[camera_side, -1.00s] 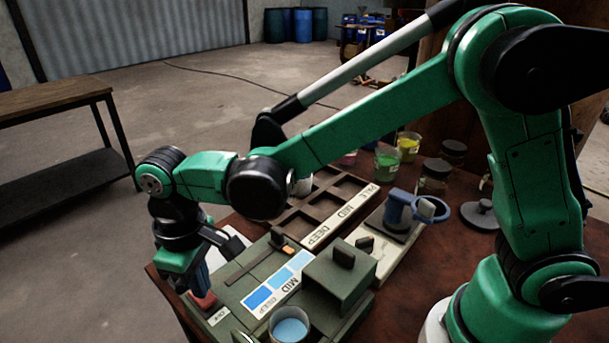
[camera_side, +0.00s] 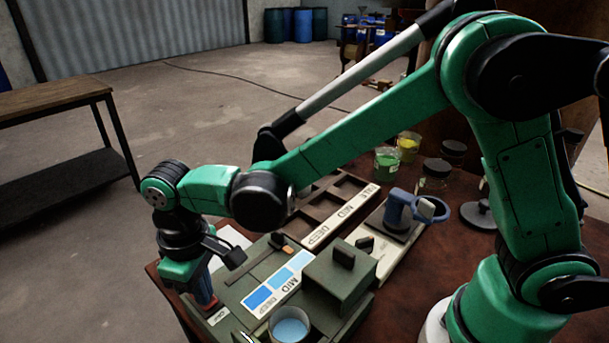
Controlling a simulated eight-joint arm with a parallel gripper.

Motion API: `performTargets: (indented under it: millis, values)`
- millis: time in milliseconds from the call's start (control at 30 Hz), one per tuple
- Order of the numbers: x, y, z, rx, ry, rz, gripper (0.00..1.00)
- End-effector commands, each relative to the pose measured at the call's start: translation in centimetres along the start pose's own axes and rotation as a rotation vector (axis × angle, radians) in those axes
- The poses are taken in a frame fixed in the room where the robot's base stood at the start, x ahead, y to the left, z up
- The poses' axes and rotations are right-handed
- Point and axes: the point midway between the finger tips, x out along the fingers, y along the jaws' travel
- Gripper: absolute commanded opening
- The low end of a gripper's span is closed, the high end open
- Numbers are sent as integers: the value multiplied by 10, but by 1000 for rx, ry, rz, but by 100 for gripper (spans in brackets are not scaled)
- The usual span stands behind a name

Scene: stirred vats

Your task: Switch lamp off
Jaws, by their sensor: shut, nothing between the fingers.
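My gripper (camera_side: 207,297) points down at the left end of the green box (camera_side: 235,290), its fingers shut. Its tip is at a red switch (camera_side: 212,304) beside a small white label (camera_side: 217,316). The fingers hide most of the switch, so I cannot tell its position or whether the tip presses it. No lit lamp can be made out; the lamp itself I cannot pick out for sure.
On the box are a blue-shade card (camera_side: 277,285), a block with a black knob (camera_side: 341,277) and a cup of blue liquid (camera_side: 289,328). Behind are a compartment tray (camera_side: 325,207), a blue clamp-like holder (camera_side: 402,208) and cups of green (camera_side: 387,163) and yellow (camera_side: 408,146).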

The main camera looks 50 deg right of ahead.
Motion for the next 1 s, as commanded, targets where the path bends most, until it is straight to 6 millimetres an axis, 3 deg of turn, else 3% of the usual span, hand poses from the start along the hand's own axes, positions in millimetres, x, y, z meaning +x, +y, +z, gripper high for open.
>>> performTargets:
  millis: [233, 1000]
  values:
    - [-4, 0, 0, 0, 0, 0, 0]
    - [-68, 0, 0, 0, 0, 0, 0]
